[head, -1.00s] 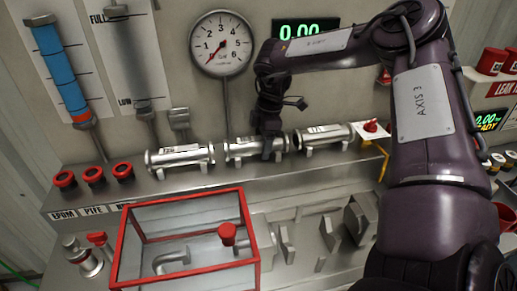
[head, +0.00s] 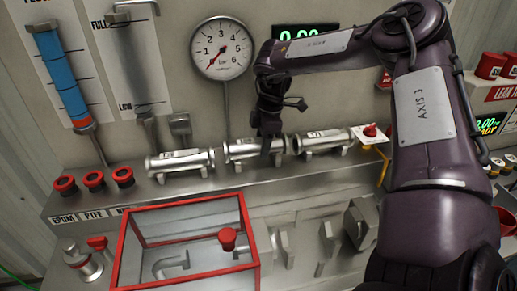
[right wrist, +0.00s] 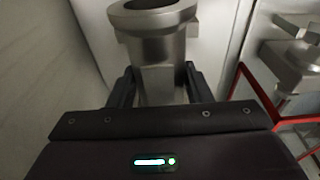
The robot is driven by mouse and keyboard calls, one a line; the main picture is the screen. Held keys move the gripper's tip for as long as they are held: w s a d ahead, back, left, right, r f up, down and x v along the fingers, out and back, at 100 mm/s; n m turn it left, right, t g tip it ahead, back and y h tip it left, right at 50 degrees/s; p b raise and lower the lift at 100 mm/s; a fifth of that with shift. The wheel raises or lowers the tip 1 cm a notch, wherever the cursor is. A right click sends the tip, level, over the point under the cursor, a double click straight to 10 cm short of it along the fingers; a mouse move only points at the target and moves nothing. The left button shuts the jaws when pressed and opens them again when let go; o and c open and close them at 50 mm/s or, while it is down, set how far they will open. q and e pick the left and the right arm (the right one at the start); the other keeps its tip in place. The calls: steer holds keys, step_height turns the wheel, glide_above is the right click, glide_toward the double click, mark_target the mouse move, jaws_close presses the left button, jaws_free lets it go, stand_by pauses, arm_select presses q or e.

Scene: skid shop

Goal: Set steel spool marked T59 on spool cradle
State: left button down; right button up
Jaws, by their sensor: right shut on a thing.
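Three steel spools lie in a row on the back ledge in the head view: a left spool (head: 180,162), a middle spool (head: 240,150) and a right spool (head: 322,141). Their labels are too small to read surely. My right gripper (head: 270,145) comes down at the middle spool's right part. In the right wrist view my right gripper (right wrist: 160,88) is shut on a flanged steel spool (right wrist: 157,50), one finger on each side. The spool cradle (head: 352,225) may be among the metal brackets on the lower bench; I cannot tell. My left gripper is out of view.
A red-framed clear box (head: 185,240) stands at the front left of the bench. Red caps (head: 94,180) sit on the left ledge. A pressure gauge (head: 222,48) is on the wall behind. A red-handled valve (head: 370,131) stands right of the spools.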

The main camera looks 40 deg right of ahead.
steer(key=shift+r, duration=0.25)
